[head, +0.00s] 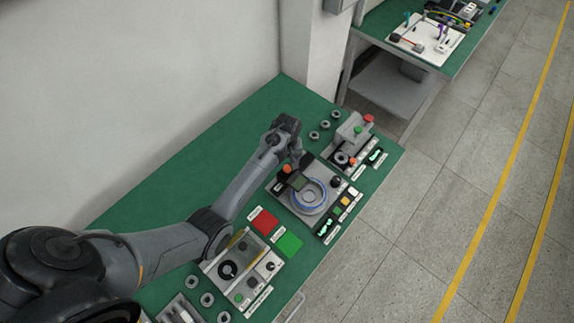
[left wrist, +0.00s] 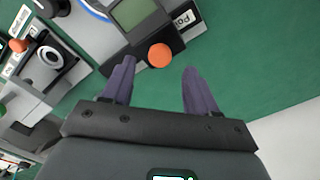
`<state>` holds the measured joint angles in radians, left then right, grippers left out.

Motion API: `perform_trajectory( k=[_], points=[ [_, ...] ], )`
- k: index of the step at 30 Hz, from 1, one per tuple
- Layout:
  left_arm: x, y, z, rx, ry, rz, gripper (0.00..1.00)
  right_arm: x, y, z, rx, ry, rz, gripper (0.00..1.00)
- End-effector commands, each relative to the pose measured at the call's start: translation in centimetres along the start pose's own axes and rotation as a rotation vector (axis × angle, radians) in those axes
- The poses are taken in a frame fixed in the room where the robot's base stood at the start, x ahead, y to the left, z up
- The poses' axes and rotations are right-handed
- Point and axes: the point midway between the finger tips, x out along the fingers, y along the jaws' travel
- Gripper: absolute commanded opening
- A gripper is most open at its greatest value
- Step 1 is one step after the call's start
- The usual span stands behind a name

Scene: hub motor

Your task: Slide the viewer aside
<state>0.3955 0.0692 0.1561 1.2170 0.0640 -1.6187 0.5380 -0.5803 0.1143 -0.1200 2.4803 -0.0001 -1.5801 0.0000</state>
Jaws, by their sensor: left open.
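The viewer (head: 299,181) looks like a small dark block with a grey-green screen and an orange knob (head: 287,169). It stands at the back edge of a station with a blue-rimmed round part (head: 309,196). In the left wrist view, the viewer's screen (left wrist: 133,12) is at the top, and the orange knob (left wrist: 160,55) lies just beyond the fingertips, between their lines. My left gripper (head: 297,160) is open and empty, close to the knob at the back of the station; its purple fingers (left wrist: 158,75) appear apart from the knob. My right gripper is out of view.
Red (head: 264,221) and green (head: 289,244) pads and a panel with a dial (head: 228,270) lie nearer. Several rings lie along the bench. The green bench top (head: 200,155) behind is clear.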

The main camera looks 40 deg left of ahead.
Motion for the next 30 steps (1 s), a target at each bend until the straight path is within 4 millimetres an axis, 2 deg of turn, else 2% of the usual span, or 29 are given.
perform_trajectory(
  k=[3,9,21,23,30],
  points=[
    [1.8,0.0,0.1,0.000,-0.002,-0.001,0.59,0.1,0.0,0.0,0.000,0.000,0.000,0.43],
    [3.6,0.0,0.0,0.000,0.000,0.000,0.59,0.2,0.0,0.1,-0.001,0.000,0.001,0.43],
    [4.1,0.0,0.0,0.001,0.001,0.001,0.59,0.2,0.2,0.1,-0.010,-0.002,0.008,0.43],
    [4.1,0.0,0.0,0.001,0.001,0.001,0.51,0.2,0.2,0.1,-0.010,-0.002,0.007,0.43],
    [4.1,0.0,0.0,0.001,0.000,0.000,0.14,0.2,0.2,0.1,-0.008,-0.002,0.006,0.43]
  ],
)
